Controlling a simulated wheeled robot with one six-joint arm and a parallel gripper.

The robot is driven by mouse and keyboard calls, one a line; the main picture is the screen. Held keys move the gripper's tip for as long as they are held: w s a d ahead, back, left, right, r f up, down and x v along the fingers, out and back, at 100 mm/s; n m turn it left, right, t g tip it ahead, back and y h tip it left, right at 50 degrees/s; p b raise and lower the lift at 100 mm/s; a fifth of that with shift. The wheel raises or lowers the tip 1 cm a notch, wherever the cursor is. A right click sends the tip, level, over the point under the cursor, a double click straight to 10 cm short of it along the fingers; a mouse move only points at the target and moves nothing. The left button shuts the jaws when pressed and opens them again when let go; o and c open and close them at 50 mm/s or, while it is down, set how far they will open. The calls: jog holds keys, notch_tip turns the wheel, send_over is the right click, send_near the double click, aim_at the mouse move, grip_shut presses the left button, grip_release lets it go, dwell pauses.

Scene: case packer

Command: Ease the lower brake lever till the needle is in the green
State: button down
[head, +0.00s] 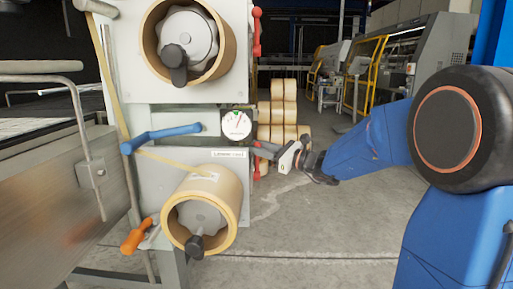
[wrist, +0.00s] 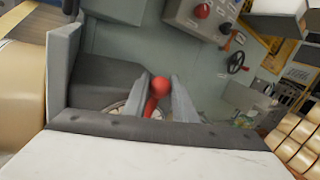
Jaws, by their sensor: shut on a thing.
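The lower brake lever is red and sits at the right edge of the machine panel, mostly hidden by my gripper in the head view. In the wrist view its red knob (wrist: 159,88) and part of its stem show between the two fingers. My gripper (head: 263,151) reaches in from the right and is shut on the lever. The round dial (head: 237,124) above the lower label has a white face with green and red marks. Its needle points roughly upward, but its exact place against the green is too small to tell.
The lower tape roll (head: 201,211) and upper tape roll (head: 186,40) stick out from the panel. A second red lever (head: 256,33) is higher on the same edge. A blue handle (head: 160,137) is left of the dial. Stacked rolls (head: 284,101) stand behind; floor at right is clear.

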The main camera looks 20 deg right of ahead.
jog(key=c, duration=1.5)
grip_release()
jog(key=shift+o, duration=0.2)
jog(key=v, duration=1.7)
jog(key=shift+s, duration=0.15)
jog(key=shift+d, duration=0.1)
